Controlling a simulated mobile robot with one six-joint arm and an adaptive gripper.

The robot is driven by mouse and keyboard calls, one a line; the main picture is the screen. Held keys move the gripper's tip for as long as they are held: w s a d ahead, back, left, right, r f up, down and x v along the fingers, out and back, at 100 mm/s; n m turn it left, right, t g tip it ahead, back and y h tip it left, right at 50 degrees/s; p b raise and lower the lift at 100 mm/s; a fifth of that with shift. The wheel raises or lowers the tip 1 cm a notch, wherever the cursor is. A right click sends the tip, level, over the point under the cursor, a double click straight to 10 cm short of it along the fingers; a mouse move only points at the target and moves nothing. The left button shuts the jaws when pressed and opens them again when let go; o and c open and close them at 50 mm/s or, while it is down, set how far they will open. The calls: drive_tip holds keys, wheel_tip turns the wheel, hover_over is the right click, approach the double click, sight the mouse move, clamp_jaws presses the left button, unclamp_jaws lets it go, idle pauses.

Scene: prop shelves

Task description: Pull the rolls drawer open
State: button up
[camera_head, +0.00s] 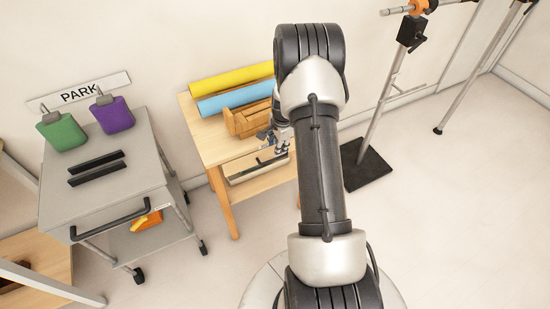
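A light wooden table (208,143) stands left of my arm, with a yellow roll (232,79) and a blue roll (236,97) lying at its back. A drawer front or opening with a pale strip (257,169) shows at the table's front side; I take it as the rolls drawer. My arm hides its right part. My gripper (270,148) is at the table's front edge, just above and in front of that strip. It is small and partly hidden by my arm, so I cannot tell whether it touches the drawer or how its fingers stand.
A brown wooden block-like object (246,119) sits on the table. A grey cart (108,192) with a green container (61,131), a purple container (113,114) and dark bars stands at left. A stand with a black base (366,164) is at right.

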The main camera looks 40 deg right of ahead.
sight(275, 159)
drive_tip(key=f, duration=0.2)
drive_tip(key=w+f+b, duration=0.1)
drive_tip(key=f, duration=0.2)
drive_tip(key=f+b, duration=0.1)
drive_tip(key=f, duration=0.2)
drive_tip(key=shift+w+d, duration=0.15)
drive_tip(key=shift+w, duration=0.15)
clamp_jaws()
idle(0.3)
